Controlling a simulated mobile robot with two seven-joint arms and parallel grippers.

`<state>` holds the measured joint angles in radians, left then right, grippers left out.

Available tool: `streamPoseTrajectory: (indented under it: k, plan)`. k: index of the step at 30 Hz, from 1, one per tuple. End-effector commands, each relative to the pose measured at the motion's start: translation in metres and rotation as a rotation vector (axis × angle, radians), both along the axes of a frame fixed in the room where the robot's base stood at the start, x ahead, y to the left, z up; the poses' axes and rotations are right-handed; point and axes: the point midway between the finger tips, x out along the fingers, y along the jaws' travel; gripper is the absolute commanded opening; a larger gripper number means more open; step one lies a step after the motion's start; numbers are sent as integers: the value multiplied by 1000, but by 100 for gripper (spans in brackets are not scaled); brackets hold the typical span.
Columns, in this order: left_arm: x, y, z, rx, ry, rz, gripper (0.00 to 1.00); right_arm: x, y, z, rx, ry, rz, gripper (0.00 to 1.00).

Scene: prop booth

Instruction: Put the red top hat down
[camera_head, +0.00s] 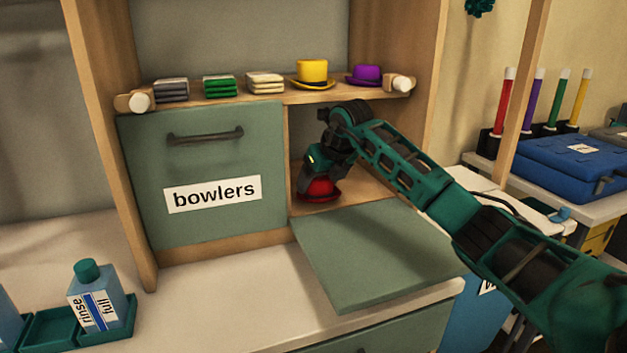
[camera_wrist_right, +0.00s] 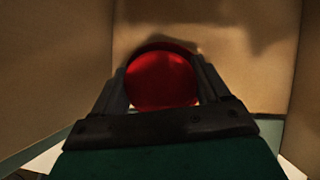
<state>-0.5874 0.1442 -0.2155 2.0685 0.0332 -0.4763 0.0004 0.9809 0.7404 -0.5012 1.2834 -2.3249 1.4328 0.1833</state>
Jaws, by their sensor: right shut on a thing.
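The red top hat (camera_head: 319,189) is inside the open compartment on the right of the cabinet, low over its wooden floor. My right gripper (camera_head: 318,172) reaches in from the right and is shut on the hat from above. In the right wrist view the round red crown (camera_wrist_right: 162,80) shows between the two fingers of the gripper (camera_wrist_right: 165,95). The arm hides part of the compartment, and I cannot tell whether the brim touches the floor. My left gripper is in neither view.
A green flap door (camera_head: 375,250) hangs open below the compartment. A shut door labelled "bowlers" (camera_head: 190,150) is to its left. The shelf above holds a yellow hat (camera_head: 312,72), a purple hat (camera_head: 367,74) and several folded stacks. A bottle (camera_head: 97,295) stands at lower left.

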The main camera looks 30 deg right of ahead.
Motion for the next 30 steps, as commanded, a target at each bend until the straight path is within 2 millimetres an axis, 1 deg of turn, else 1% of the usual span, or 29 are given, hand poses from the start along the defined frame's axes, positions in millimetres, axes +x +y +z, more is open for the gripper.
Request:
streamPoseTrajectory:
  k: [1, 3, 6, 7, 8, 9, 20, 21, 28, 30]
  plan:
    - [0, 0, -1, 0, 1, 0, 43, 7, 1, 1, 4, -1, -1, 42]
    - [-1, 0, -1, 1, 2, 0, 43, 16, 1, 1, 5, -2, 0, 42]
    - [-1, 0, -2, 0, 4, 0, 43, 25, 0, 1, 3, -1, 1, 42]
    - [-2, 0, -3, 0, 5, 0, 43, 26, 0, -1, 2, 1, 1, 42]
    - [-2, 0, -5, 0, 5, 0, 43, 25, 0, -9, 1, 3, 2, 42]
    - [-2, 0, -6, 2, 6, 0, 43, 24, 0, -11, 0, 2, 1, 42]
    - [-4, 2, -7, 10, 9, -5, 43, 24, -1, -13, -1, 0, 1, 42]
    - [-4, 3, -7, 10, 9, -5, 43, 24, -1, -14, -1, 0, 1, 77]
    - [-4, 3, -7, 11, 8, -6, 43, 24, -1, -13, 1, 0, 1, 99]
    - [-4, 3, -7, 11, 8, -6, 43, 24, -1, -13, 1, 0, 1, 100]
